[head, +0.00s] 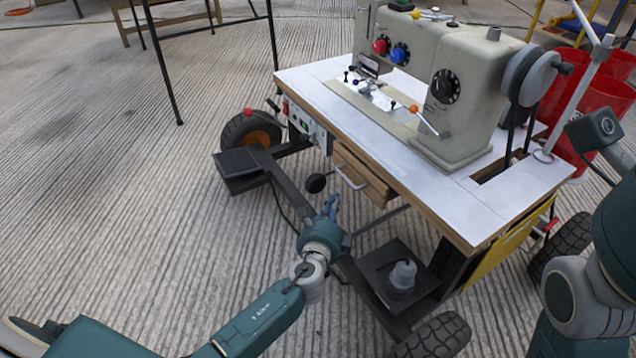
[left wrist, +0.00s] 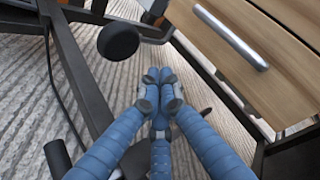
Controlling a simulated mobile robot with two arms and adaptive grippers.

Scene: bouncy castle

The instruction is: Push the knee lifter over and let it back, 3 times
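The knee lifter (head: 316,183) is a round black pad under the front edge of the sewing table, left of the drawer. It also shows near the top of the left wrist view (left wrist: 118,41). My left gripper (head: 331,204) is below and slightly right of the pad, in front of the drawer. In the left wrist view its blue fingers (left wrist: 157,77) are drawn together at the tips, with nothing seen between them. The pad is just beyond and left of the fingertips, with a visible gap. My right gripper is out of view; only parts of my right arm show.
The sewing machine (head: 460,85) stands on the white tabletop (head: 312,80). A wooden drawer (head: 362,176) with a metal handle is close to my left gripper. Wheels and frame bars surround the space below.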

